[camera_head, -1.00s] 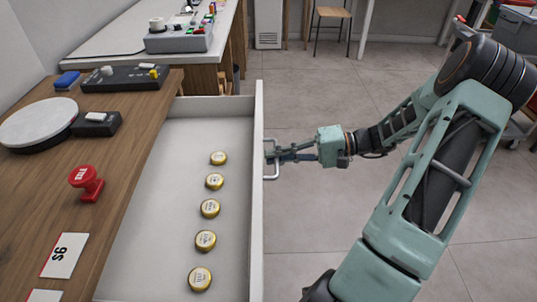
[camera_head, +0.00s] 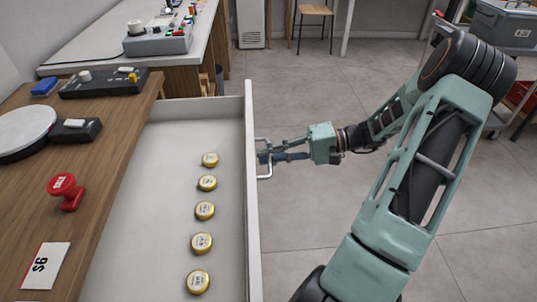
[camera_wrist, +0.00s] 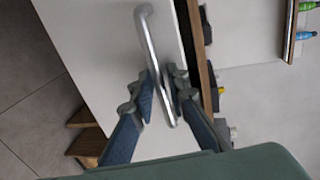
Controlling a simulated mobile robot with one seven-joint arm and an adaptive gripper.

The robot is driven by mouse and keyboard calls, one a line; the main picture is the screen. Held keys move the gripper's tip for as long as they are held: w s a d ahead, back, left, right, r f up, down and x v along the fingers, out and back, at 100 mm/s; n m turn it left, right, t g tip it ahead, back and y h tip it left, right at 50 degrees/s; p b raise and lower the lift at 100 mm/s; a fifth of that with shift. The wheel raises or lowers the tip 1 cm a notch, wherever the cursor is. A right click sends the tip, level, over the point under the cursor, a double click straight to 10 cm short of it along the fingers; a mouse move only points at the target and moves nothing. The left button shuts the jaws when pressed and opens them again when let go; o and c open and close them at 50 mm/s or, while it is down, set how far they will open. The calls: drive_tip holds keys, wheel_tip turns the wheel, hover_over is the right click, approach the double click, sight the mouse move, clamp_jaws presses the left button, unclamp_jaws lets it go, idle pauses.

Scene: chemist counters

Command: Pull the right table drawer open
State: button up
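The white drawer (camera_head: 160,215) stands far out from the wooden table (camera_head: 105,205) in the head view. Several round gold-rimmed tins lie in a row on its floor. Its metal handle (camera_head: 265,168) is on the outer face of the front panel (camera_head: 251,205). My gripper (camera_head: 264,155) is at the handle from the right. In the wrist view the handle bar (camera_wrist: 158,60) runs between the two fingers of my gripper (camera_wrist: 163,98), which are close on either side of it. Full contact of both fingers is hard to make out, but they look closed around the bar.
On the tabletop are a red stamp (camera_head: 67,190), a card (camera_head: 46,270), a scale with a round plate (camera_head: 28,130) and a dark control box (camera_head: 103,82). A second counter (camera_head: 95,45) stands behind. The tiled floor (camera_head: 310,100) beyond the drawer is clear. A chair (camera_head: 314,12) stands far back.

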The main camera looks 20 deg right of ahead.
drive_tip(key=shift+d, duration=0.1)
drive_tip(key=v, duration=1.2)
